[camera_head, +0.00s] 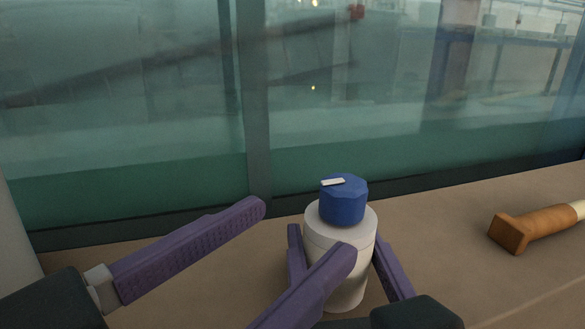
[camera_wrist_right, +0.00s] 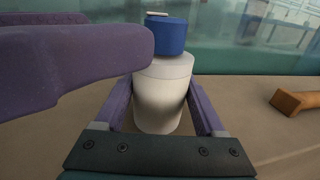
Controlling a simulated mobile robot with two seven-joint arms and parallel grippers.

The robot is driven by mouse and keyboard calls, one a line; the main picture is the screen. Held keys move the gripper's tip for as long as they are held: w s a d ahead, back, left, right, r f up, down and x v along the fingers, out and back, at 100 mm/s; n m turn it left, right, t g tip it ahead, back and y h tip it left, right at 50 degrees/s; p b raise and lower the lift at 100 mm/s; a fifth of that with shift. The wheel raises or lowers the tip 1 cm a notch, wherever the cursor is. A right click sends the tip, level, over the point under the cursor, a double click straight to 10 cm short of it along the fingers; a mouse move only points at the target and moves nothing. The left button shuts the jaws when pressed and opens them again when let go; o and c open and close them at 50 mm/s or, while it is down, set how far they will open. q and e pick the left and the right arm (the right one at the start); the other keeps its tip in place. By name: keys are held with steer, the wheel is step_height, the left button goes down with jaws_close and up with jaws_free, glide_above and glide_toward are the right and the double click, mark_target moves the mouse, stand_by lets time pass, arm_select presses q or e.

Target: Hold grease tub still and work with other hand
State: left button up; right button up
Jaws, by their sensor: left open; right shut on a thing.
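The grease tub (camera_head: 340,285) is a white upright cylinder on the brown surface, with a blue faceted cap (camera_head: 343,203) on top that carries a small white strip. In the right wrist view the tub (camera_wrist_right: 162,98) stands between the fingers of my right gripper (camera_wrist_right: 160,90). My right gripper (camera_head: 336,242) is shut on the tub's sides, low on its body. My left gripper (camera_head: 303,231) is open, its purple fingers spread left of and in front of the tub. One left finger hides part of the tub; it looms large in the wrist view. I cannot tell whether it touches the tub.
A brown tool with a block-shaped end and a pale shaft (camera_head: 540,228) lies on the surface at the right. The glass wall of the flume (camera_head: 150,130) rises behind the tub, with a dark upright post (camera_head: 253,110). The surface between tub and tool is clear.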

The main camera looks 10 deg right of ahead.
mark_target(361, 178)
arm_select(q)
steer(key=x, duration=1.1)
jaws_close()
stand_by(0.3)
